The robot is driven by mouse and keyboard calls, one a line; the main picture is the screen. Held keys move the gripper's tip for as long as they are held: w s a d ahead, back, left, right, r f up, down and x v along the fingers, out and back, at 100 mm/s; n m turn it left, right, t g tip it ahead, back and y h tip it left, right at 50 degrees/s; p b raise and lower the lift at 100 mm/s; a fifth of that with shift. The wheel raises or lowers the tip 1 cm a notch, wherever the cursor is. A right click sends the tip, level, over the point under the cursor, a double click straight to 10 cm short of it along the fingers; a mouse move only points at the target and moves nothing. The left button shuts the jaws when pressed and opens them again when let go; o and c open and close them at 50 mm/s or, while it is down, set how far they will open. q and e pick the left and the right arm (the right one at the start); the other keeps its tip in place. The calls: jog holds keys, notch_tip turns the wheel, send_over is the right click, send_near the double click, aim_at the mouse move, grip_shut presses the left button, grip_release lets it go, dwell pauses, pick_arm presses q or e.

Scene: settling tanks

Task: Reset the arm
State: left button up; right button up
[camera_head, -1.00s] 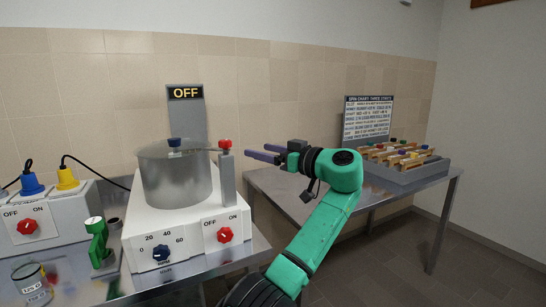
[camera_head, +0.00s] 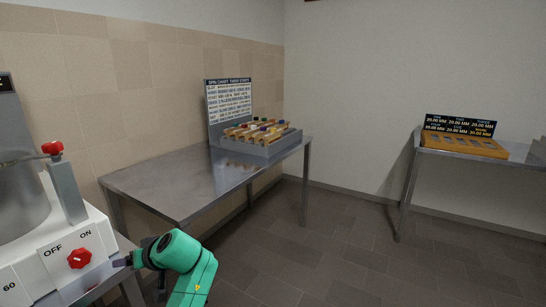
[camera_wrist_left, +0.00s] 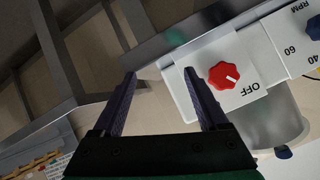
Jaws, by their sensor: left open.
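My left gripper (camera_head: 122,263) is low in the head view, at the end of my green arm, beside the front right corner of the white machine (camera_head: 50,262). In the left wrist view its two dark fingers (camera_wrist_left: 159,74) are spread apart with nothing between them. The machine's red knob (camera_head: 79,258), with OFF and ON marks, is left of the fingertips in the head view. The knob also shows in the left wrist view (camera_wrist_left: 223,75), just right of the fingers and apart from them. My right gripper is not in view.
A steel table (camera_head: 165,185) in the middle holds a grey rack (camera_head: 262,143) with coloured pieces and a text board (camera_head: 229,100). Another table (camera_head: 465,157) at the right carries a wooden tray (camera_head: 464,144). Open floor (camera_head: 300,250) lies between.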

pick_arm(q)
jog(key=s+d+f+m+h, duration=0.3)
jog(key=s+f, duration=0.3)
jog(key=f, duration=0.1)
jog(key=s+d+f+m+h, duration=0.2)
jog(key=s+f+h, duration=0.1)
jog(key=s+f, duration=0.35)
jog(key=s+d+f+m+g+h, duration=0.1)
jog(key=s+d+f+m+h, duration=0.1)
jog(key=s+d, duration=0.3)
jog(key=s+d+f+m+h, duration=0.2)
jog(key=s+m+h, duration=0.1)
jog(key=s, duration=0.4)
notch_tip(320, 180, down, 20)
jog(key=s+g+p, duration=0.2)
jog(key=p, duration=0.1)
jog(key=s+a+f+p, duration=0.1)
jog(key=s+f, duration=0.5)
jog(key=s, duration=0.2)
jog(key=s+a+f+g+p, duration=0.1)
jog(key=s+f, duration=0.5)
jog(key=s, duration=0.3)
jog(key=shift+a+f, duration=0.2)
jog(key=shift+f, duration=0.05)
